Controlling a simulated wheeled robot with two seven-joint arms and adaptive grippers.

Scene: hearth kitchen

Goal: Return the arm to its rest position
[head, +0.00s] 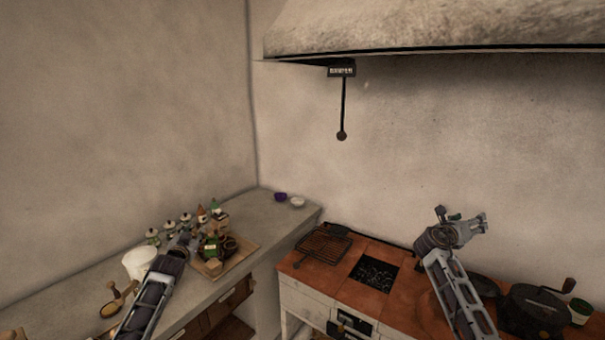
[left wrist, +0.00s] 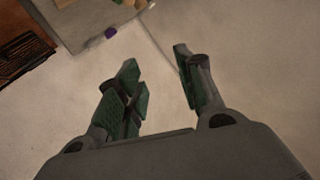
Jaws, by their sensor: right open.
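My left gripper (head: 186,240) is raised in front of the grey counter in the head view, overlapping the bottles behind it. In the left wrist view its green-padded fingers (left wrist: 157,88) are spread apart with nothing between them, and the wall shows beyond. My right gripper (head: 461,217) is held up above the stove in front of the bare wall. Its jaws are open and I see nothing held in them. Its forearm hides part of the stove top.
The grey counter (head: 85,283) carries a white pot (head: 138,263), several bottles and a wooden board (head: 243,260). A purple bowl (head: 280,197) and white bowl (head: 297,202) sit in the corner. The orange stove top (head: 333,278) holds a grill rack (head: 323,247) and a black pot (head: 533,311).

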